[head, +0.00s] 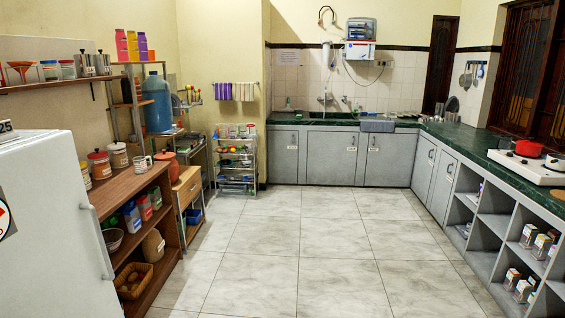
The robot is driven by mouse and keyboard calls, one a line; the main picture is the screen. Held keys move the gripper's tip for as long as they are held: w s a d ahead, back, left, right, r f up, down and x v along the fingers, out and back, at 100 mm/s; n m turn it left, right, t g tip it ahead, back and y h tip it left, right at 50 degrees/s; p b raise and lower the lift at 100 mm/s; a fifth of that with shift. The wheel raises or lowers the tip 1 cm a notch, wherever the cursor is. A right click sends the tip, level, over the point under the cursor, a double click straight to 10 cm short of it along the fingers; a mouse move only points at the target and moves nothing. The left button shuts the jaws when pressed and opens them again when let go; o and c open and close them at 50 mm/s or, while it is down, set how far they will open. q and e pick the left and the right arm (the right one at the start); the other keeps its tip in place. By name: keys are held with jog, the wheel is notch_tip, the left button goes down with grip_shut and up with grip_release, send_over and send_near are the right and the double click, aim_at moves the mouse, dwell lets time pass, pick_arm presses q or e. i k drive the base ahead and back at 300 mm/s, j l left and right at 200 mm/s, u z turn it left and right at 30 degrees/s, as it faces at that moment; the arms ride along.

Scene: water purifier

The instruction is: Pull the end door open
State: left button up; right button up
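Grey cabinet doors line the space under the green counter. On the back wall there is a left door (283,155), a wide middle door (331,158) and a right door (388,158). On the right run there are two more doors, a farther one (423,166) and a nearer one (443,184), with small handles. All of them look shut. I cannot tell from the picture which is the end door. A dark wooden door or shutter (441,64) stands in the back right corner above the counter. Neither of my grippers is in view.
The tiled floor (310,240) is clear in the middle. A white fridge (50,240) and a brown shelf (125,195) with jars stand at left. A wire rack (236,160) stands at the back. Open grey shelves (480,262) and a white stove (525,168) with a red pot are at right.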

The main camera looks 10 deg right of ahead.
aim_at(282, 145)
jog(key=i+l+z, duration=0.3)
jog(key=i, duration=0.2)
jog(key=i+z, duration=0.3)
jog(key=i, duration=0.2)
jog(key=i+z, duration=0.15)
jog(key=i, duration=4.8)
